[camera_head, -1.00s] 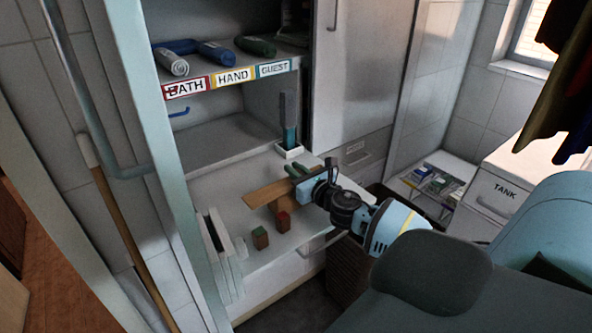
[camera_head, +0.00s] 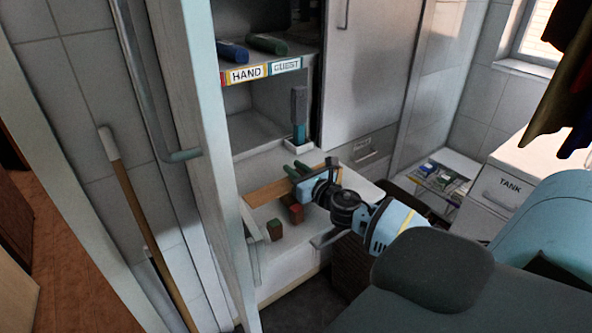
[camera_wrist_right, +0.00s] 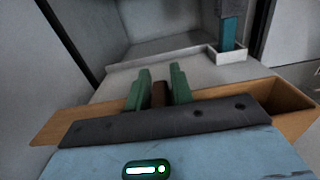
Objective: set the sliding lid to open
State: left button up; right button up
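The sliding lid (camera_head: 262,193) is a flat orange-brown wooden panel on the low white counter. In the right wrist view the lid (camera_wrist_right: 72,122) sticks out to the left, and the wooden box (camera_wrist_right: 290,92) shows an open hollow at the right. My right gripper (camera_head: 297,168) is over the panel. In the wrist view the green fingers of this gripper (camera_wrist_right: 160,90) stand on both sides of a dark brown handle, closed against it as far as I can tell. My left gripper is not in view.
A red-brown block (camera_head: 296,214) and a green-topped block (camera_head: 276,231) stand in front of the lid. A teal brush (camera_head: 299,118) stands in a white holder behind. A shelf with HAND and GUEST labels (camera_head: 262,72) hangs above. A cabinet post (camera_head: 210,150) stands at left.

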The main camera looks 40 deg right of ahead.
jog(key=shift+o, duration=1.1)
jog(key=s, duration=0.6)
jog(key=shift+s+a+f, duration=0.1)
jog(key=shift+s+a, duration=0.15)
jog(key=shift+a, duration=0.15)
jog(key=shift+s, duration=0.6)
jog(key=shift+s+a, duration=0.1)
